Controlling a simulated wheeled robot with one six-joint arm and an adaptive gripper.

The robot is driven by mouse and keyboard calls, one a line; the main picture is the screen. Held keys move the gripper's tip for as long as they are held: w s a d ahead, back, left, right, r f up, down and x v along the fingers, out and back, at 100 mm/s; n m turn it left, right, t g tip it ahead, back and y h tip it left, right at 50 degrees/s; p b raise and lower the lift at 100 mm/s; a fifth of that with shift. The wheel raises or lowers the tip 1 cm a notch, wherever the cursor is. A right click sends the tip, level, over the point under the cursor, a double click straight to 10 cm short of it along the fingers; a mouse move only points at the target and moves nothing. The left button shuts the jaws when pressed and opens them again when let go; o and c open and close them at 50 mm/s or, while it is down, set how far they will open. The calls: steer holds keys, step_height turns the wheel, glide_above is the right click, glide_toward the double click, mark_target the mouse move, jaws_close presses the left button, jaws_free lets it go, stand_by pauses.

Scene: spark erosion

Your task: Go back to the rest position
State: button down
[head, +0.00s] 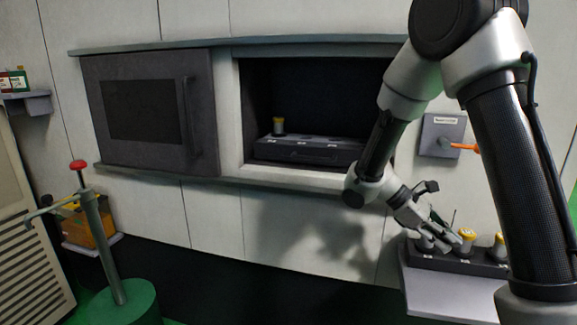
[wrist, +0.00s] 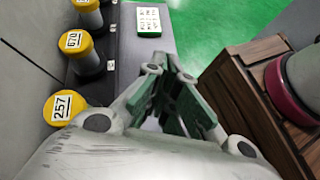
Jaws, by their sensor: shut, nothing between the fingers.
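My gripper (head: 448,238) is at the lower right in the head view, low over the left part of a dark rack (head: 455,262) on a grey shelf. In the wrist view the gripper (wrist: 172,95) has its fingers together with nothing held between them. Yellow-capped holders (head: 467,236) stand upright in the rack near the fingers. The wrist view shows yellow caps with number labels, one reading 257 (wrist: 62,107), to the left of the fingers. My arm hides part of the rack in the head view.
A grey box with an orange handle (head: 462,147) is right of the bay. A wooden crate (wrist: 255,95) is right of the gripper.

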steer(key=s+a+r+m+t+y, duration=0.1)
steer(key=s+r+m+t+y, duration=0.8)
steer(key=s+r, duration=0.5)
steer(key=shift+s+a+r+m+t+y, duration=0.3)
steer(key=shift+s+a+r+m+y, duration=0.15)
steer(key=shift+m, duration=0.55)
steer(key=shift+d+f, duration=0.1)
